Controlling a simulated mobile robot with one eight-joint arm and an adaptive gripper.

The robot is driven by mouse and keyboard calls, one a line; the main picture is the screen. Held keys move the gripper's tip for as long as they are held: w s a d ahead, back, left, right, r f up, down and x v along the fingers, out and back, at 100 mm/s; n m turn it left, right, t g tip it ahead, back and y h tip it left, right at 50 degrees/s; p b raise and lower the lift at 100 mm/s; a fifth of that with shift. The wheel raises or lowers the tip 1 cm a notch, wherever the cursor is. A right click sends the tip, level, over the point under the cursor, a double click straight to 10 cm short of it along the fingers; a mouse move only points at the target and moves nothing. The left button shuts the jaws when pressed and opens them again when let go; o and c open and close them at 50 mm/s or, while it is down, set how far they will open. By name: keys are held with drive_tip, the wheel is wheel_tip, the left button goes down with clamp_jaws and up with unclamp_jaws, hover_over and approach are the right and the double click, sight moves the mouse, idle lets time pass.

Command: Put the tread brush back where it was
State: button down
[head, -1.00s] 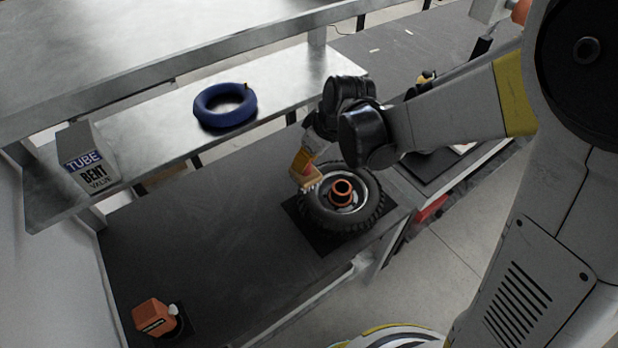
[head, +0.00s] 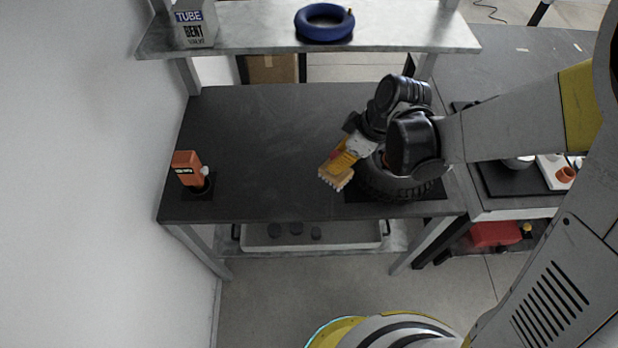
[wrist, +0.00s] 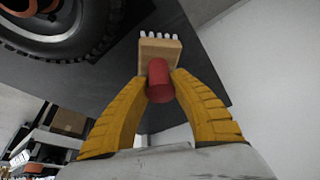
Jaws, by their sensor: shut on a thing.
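The tread brush (wrist: 162,52) has a light wooden block, pale bristles and a red handle. My gripper (wrist: 159,85) is shut on the red handle, with a yellow finger on each side. In the head view, my gripper (head: 343,158) holds the brush (head: 336,177) over the dark bench, just left of the tyre, bristles toward the front. Whether the brush touches the bench cannot be told. The black tyre (head: 395,188) lies on a dark mat at the bench's right, partly hidden by my arm. It also shows in the wrist view (wrist: 60,40).
An orange bottle (head: 187,168) stands at the bench's left end by a small black ring. A shelf (head: 250,28) above holds a blue tube (head: 324,22) and a tube box (head: 195,24). A tray (head: 300,235) sits below. The bench's middle is clear.

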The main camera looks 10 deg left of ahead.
drive_tip(key=shift+w+a+f+b, duration=0.35)
drive_tip(key=shift+a+f+b, duration=0.3)
drive_tip(key=shift+a+f, duration=0.7)
drive_tip(key=shift+w+a+f+b, duration=0.4)
drive_tip(key=shift+a+f+b, duration=0.25)
drive_tip(key=shift+a+f, duration=0.75)
drive_tip(key=shift+w+a+f+b, duration=0.35)
drive_tip(key=shift+a+f+b, duration=0.3)
drive_tip(key=shift+a+f, duration=0.7)
drive_tip(key=shift+d+f, duration=0.25)
drive_tip(key=shift+d, duration=0.1)
drive_tip(key=shift+f, duration=0.15)
drive_tip(key=c, duration=1.2)
unclamp_jaws()
